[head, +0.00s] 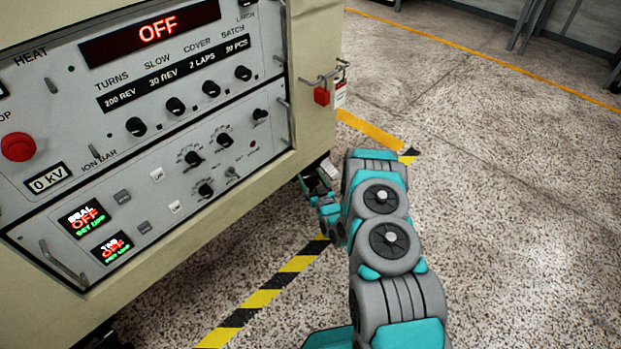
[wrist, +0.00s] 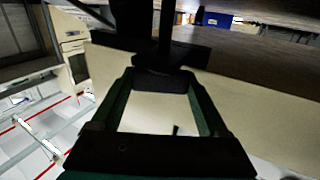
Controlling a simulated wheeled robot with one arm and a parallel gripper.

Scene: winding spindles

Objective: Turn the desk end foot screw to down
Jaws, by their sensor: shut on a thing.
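The desk end foot screw (wrist: 165,30) shows in the wrist view as a dark stem with a wide dark part below it in the picture. My gripper (wrist: 162,80) has its two dark green fingers on either side of a dark piece of it and is shut on it. In the head view my gripper (head: 322,185) is low under the near right corner of the cream cabinet (head: 312,80). There the foot screw is mostly hidden by shadow, the cabinet and my gripper. How far the screw is turned cannot be told.
The cabinet's front carries a control panel (head: 150,120) with knobs and an OFF display. A red padlock (head: 321,96) and a tag (head: 340,94) hang at its corner. Yellow-black tape (head: 262,298) marks the floor. The speckled floor (head: 510,200) at the right is clear.

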